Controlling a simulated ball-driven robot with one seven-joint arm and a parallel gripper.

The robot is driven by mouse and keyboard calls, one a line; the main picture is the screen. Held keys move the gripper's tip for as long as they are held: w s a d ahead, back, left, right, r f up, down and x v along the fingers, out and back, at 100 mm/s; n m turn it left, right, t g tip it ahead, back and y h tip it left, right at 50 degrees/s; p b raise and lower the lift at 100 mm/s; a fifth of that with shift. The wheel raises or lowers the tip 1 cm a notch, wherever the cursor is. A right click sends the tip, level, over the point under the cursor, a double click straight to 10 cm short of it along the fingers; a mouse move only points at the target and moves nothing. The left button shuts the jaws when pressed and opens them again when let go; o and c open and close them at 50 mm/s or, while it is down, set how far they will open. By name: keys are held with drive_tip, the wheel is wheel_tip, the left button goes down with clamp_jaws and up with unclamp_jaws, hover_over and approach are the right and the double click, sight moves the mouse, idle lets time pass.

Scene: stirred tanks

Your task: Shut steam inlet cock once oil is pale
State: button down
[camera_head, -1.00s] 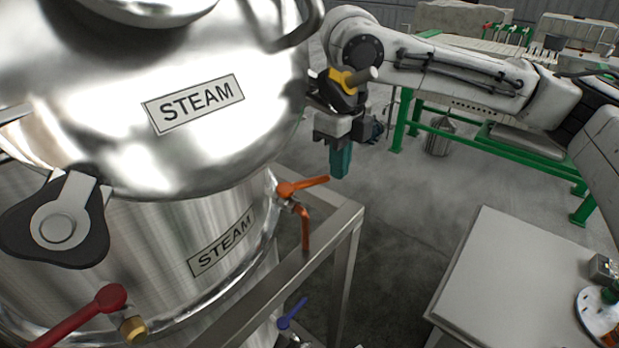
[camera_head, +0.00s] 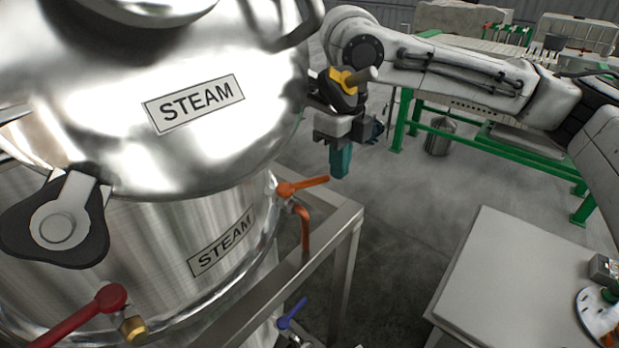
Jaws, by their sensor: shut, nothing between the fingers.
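A large polished steel tank (camera_head: 130,235) fills the left of the view, with a "STEAM" label (camera_head: 193,104) on its lid and another on its side. A cock with a red lever (camera_head: 85,315) and brass end is at lower left. A cock with an orange lever (camera_head: 302,186) and orange pipe is on the tank's right side. A blue lever (camera_head: 291,313) is lower down. Which cock is the steam inlet is not marked. My gripper (camera_head: 341,172) points down, shut and empty, just above and right of the orange lever, apart from it. No oil is visible.
A steel frame rail (camera_head: 285,285) runs along the tank's right side. A grey table (camera_head: 510,280) with small items stands at lower right. A green-framed bench (camera_head: 440,130) and a metal bucket (camera_head: 440,137) are behind. Open floor lies between them.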

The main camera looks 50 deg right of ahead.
drive_tip(key=shift+f, duration=0.2)
drive_tip(key=shift+f+b, duration=0.45)
drive_tip(key=shift+f, duration=0.2)
drive_tip(key=shift+f+b, duration=0.5)
drive_tip(key=shift+f, duration=0.45)
drive_tip(key=shift+w+p, duration=0.35)
drive_tip(key=shift+w, duration=1.8)
drive_tip(key=shift+s, duration=0.4)
drive_tip(key=shift+r, duration=0.1)
drive_tip(key=shift+r+p, duration=3.2)
drive_tip(key=shift+r, duration=0.25)
